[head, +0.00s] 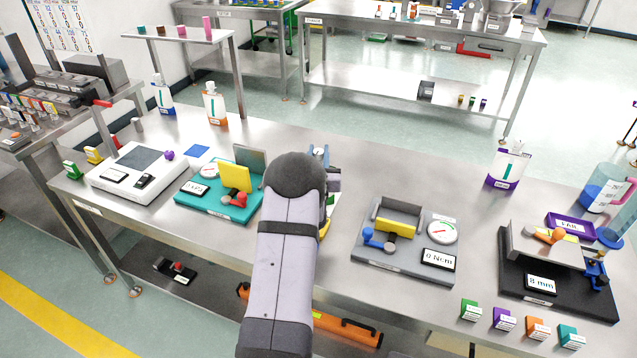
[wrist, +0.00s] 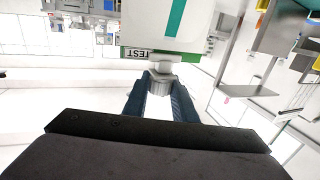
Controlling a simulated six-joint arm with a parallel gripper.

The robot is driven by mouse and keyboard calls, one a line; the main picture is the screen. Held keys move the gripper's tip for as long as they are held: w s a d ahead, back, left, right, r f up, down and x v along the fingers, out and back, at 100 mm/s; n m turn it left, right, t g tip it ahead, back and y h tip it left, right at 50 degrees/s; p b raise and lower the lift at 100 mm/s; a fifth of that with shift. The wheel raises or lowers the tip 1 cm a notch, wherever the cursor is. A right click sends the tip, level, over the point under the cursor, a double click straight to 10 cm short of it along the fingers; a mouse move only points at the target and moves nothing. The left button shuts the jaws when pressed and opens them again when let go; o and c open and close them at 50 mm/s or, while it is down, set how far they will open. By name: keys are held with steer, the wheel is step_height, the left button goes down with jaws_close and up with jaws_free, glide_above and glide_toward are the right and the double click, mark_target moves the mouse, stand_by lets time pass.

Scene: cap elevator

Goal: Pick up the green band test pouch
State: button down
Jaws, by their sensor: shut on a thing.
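My gripper (wrist: 160,82) is shut on the grey spout end of this pouch. The pouch's far end runs out of the top of the wrist view. In the head view my arm stands in front of the middle of the bench, and it hides my gripper and most or all of the green band pouch.
Pouches with a blue band (head: 162,98), an orange band (head: 214,106) and a purple band (head: 507,168) stand on the steel bench. A teal device (head: 210,205), a grey torque device (head: 385,262) and a black device (head: 520,292) sit around my arm. Small coloured blocks line the front right edge.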

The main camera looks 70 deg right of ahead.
steer(key=shift+r, duration=0.15)
steer(key=shift+r+b, duration=1.15)
steer(key=shift+r, duration=3.85)
